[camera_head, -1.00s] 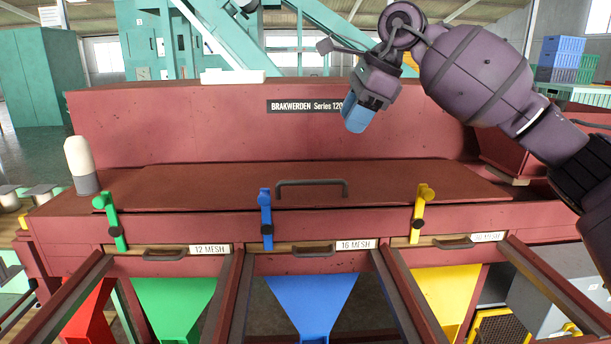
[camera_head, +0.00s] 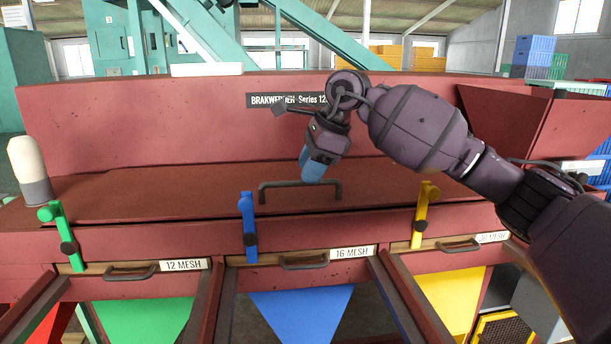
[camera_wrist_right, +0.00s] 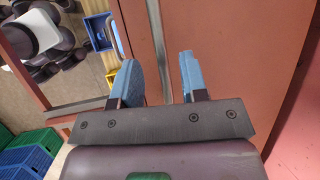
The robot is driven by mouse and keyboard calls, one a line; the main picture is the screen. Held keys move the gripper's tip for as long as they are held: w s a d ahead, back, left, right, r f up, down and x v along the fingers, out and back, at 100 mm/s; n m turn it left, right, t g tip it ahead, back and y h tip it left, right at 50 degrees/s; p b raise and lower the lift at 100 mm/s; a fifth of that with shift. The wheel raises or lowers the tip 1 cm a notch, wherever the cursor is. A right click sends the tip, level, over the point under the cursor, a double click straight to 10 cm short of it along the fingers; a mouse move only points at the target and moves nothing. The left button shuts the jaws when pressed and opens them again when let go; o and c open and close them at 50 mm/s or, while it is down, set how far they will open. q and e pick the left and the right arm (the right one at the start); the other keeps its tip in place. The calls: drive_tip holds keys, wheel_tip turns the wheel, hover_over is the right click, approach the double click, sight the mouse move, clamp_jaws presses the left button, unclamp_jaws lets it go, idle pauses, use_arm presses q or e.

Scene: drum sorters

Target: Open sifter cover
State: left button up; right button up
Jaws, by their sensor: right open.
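The sifter cover (camera_head: 180,192) is a flat rust-red panel on top of the machine. It lies down flat, with a dark bar handle (camera_head: 299,186) near its front edge. My right gripper (camera_head: 312,176) points down at the handle, with its blue fingers just behind or above the bar in the head view. I cannot tell whether they touch it. In the right wrist view the two blue fingers (camera_wrist_right: 160,78) are apart, with nothing seen held between them. My left gripper is not in view.
Green (camera_head: 62,236), blue (camera_head: 249,226) and yellow (camera_head: 424,214) latches stand upright along the front edge. Below are drawers with dark handles, labelled 12 MESH (camera_head: 183,265) and 16 MESH (camera_head: 352,253). A red back panel (camera_head: 150,125) rises behind the cover. A white-topped post (camera_head: 28,168) stands at the left.

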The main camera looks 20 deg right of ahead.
drive_tip(key=shift+x, duration=1.2)
clamp_jaws()
